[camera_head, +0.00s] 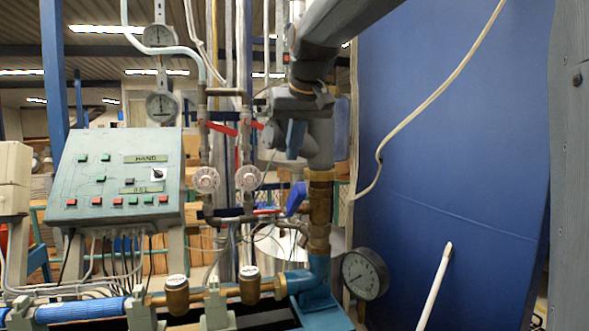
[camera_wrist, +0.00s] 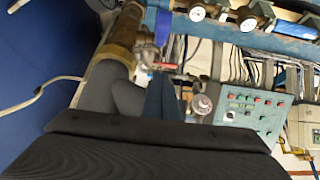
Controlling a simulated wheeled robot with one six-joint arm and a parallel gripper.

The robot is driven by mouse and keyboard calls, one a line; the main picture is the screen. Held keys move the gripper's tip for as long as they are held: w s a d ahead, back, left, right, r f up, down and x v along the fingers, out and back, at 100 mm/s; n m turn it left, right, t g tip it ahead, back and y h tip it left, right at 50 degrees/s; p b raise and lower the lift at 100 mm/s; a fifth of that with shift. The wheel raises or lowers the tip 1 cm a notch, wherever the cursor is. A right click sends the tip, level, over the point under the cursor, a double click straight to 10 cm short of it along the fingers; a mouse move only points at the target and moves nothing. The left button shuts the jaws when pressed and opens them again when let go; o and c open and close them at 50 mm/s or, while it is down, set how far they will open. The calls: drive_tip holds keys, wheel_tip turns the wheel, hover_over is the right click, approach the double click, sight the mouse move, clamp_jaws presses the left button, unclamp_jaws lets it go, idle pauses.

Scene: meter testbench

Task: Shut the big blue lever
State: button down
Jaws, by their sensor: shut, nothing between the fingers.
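The big blue lever (camera_head: 295,198) sits on the left side of a brass valve (camera_head: 320,203) on the vertical pipe, and it stands tilted. In the wrist view the blue lever (camera_wrist: 163,27) shows near the top, beside the brass pipe (camera_wrist: 120,38). My gripper (camera_head: 293,148) is above the lever, beside the grey upper pipe, and apart from the lever. It is shut and empty. In the wrist view my gripper (camera_wrist: 162,85) points up the picture towards the lever, with a gap between them.
Two red-handled valves (camera_head: 222,128) and round white knobs (camera_head: 206,179) stand left of my gripper. A control panel (camera_head: 118,178) is farther left. A pressure gauge (camera_head: 365,273) is at lower right. A blue wall panel (camera_head: 450,150) fills the right, with a hanging cable (camera_head: 425,108).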

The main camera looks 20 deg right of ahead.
sight(294, 201)
drive_tip(key=p+x, duration=0.1)
drive_tip(key=x, duration=0.2)
drive_tip(key=shift+w+f, duration=0.1)
drive_tip(key=shift+f, duration=0.1)
drive_tip(key=shift+s+f+p, duration=0.35)
drive_tip(key=shift+s+f, duration=0.4)
drive_tip(key=shift+s, duration=0.15)
drive_tip(key=shift+s+f, duration=0.45)
drive_tip(key=shift+f, duration=0.3)
drive_tip(key=shift+f, duration=0.1)
